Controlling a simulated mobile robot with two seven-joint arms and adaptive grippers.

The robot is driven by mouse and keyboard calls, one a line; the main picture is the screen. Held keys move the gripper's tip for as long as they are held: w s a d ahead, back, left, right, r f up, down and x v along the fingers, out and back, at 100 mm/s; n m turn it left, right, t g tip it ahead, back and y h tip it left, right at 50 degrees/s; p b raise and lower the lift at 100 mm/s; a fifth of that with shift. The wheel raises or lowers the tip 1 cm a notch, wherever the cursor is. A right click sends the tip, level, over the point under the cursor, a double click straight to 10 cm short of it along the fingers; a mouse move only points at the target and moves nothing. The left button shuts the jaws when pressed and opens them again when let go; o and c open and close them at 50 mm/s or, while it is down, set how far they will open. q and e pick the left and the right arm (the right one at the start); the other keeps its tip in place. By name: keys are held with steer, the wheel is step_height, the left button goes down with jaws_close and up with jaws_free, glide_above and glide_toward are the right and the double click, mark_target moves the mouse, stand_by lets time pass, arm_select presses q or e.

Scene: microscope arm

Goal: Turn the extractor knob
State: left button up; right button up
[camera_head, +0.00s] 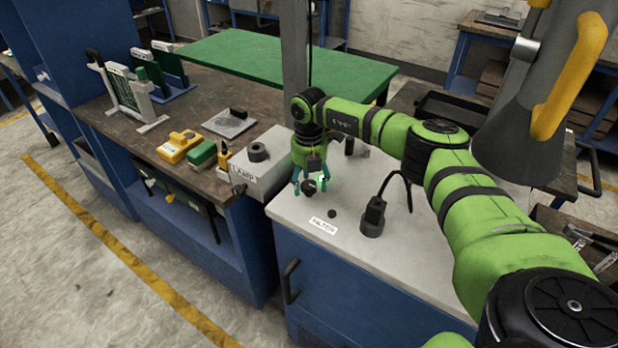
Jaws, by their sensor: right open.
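My right gripper (312,185), with teal fingers, points down over the white top of the blue cabinet (292,214). It is open, its fingers spread around or just above a round black knob (309,188). I cannot tell whether they touch it. No label naming the extractor is readable. A label reading "FILTER" (323,226) lies on the cabinet top in front of the knob. A grey, cone-shaped hood (520,135) with a yellow handle (570,80), possibly the extractor, hangs at the upper right. My left gripper is not in view.
A grey box labelled "LAMP" (262,175) with a black knob (258,152) stands left of my gripper. A black gooseneck device (373,217) stands to its right, near my forearm. A small dark round piece (332,213) lies between. The cabinet's front edge is clear.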

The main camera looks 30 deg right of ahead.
steer(key=c, duration=1.1)
steer(key=shift+c, duration=0.2)
steer(key=shift+n, duration=0.4)
steer(key=n+b, duration=0.2)
steer(key=n, duration=0.1)
steer(key=shift+f, duration=0.1)
steer(key=n+b, duration=0.2)
steer(key=n, duration=0.3)
steer(key=n+b, duration=0.1)
steer(key=n, duration=0.3)
steer(key=shift+n+b, duration=0.3)
steer(key=shift+a+r+n+b, duration=0.15)
steer(key=shift+n+b, duration=0.35)
steer(key=shift+n, duration=1.8)
